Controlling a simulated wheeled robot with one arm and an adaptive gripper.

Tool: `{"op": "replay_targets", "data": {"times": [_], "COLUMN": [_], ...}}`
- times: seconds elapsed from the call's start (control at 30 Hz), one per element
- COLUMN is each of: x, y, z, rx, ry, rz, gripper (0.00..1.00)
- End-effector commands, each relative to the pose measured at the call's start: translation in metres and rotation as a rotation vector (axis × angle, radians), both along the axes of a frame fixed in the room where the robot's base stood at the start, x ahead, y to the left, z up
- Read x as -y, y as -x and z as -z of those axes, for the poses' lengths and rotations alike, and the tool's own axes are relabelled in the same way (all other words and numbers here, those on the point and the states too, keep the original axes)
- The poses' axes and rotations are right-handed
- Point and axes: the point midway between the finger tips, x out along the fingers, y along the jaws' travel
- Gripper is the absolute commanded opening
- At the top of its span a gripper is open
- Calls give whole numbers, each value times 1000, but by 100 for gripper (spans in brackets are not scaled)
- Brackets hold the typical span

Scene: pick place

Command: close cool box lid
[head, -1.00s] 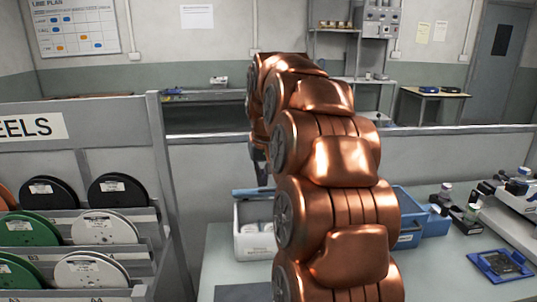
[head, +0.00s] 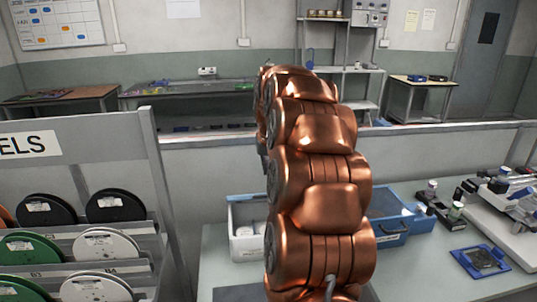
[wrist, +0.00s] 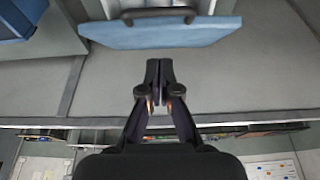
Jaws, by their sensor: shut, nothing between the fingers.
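The white cool box (head: 245,246) stands on the bench in the head view, partly behind my arm, with pale contents showing inside. Its blue lid shows as a thin raised edge (head: 246,197) at the back of the box. In the wrist view the blue lid (wrist: 150,36) spans the top, with a dark handle (wrist: 158,14). My gripper (wrist: 158,66) is shut and empty, with its fingertips just below the lid's edge in that picture. I cannot tell whether they touch it. The gripper is mostly hidden behind my arm in the head view.
A blue bin (head: 392,232) stands right of the cool box. Small bottles (head: 455,211), a blue tray (head: 482,260) and equipment are farther right. A reel rack (head: 150,200) stands at the left. A low grey partition (head: 440,150) runs behind the bench.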

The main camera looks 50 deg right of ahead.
Motion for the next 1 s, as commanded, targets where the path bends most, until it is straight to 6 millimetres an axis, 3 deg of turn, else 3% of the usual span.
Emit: {"op": "replay_targets", "data": {"times": [0.17,0.43,1.0], "x": [5,-2,-5], "y": [-7,2,7], "z": [29,48,63], "rx": [-6,-4,0], "ry": [-5,-3,0], "rz": [0,-1,-1], "gripper": [0,0,0]}}
